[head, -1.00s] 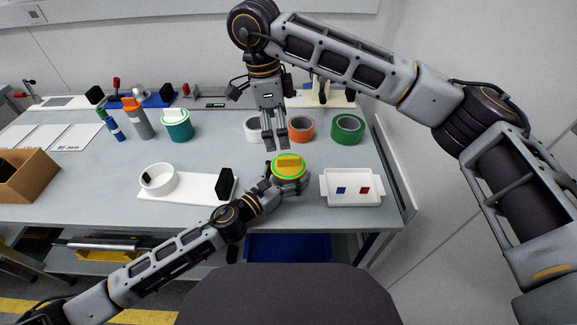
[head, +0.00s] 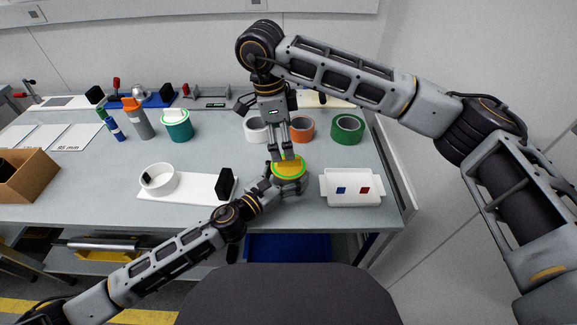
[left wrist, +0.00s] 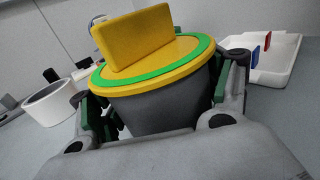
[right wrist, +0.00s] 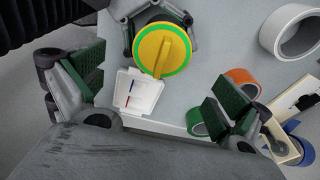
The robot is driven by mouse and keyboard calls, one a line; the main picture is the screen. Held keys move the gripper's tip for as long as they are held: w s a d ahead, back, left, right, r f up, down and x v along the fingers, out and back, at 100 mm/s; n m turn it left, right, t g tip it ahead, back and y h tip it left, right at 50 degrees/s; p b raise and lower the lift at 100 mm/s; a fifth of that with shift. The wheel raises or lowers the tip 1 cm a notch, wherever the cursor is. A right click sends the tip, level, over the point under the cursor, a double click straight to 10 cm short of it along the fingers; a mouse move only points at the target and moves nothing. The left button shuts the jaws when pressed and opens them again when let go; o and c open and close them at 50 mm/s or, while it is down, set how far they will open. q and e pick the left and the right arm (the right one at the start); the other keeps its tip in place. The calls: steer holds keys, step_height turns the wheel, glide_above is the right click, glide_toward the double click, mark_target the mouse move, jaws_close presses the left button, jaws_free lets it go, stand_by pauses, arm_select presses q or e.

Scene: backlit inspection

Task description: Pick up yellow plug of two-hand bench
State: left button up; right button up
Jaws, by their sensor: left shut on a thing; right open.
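The yellow plug (head: 290,168) has a green ring and an upright flat handle. It sits in the top of a dark grey round body (left wrist: 165,108); the handle shows clearly in the left wrist view (left wrist: 140,38). My left gripper (head: 287,184) is shut around the dark body, below the yellow rim. My right gripper (head: 284,155) hangs fingers-down just above the plug, open and empty. In the right wrist view the plug (right wrist: 160,48) lies beyond the open fingers, its handle between their directions; whether a finger touches it I cannot tell.
A white tray (head: 352,199) with blue and red pieces stands right of the plug. White (head: 256,130), orange (head: 302,129) and green (head: 347,129) rolls stand behind. A white board (head: 200,196) with a white ring (head: 158,179) and black block (head: 225,184) lies left.

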mark_target(289, 164)
steer(key=shift+d+f, duration=0.2)
steer(key=shift+f, duration=1.1)
steer(key=shift+w+d+f, duration=0.1)
steer(key=shift+d+f, duration=0.1)
steer(key=shift+f, duration=0.65)
steer(key=shift+w+d+f, duration=0.1)
steer(key=shift+d+f, duration=0.1)
steer(key=shift+f, duration=0.65)
steer(key=shift+d+f, duration=0.2)
steer(key=shift+f, duration=0.65)
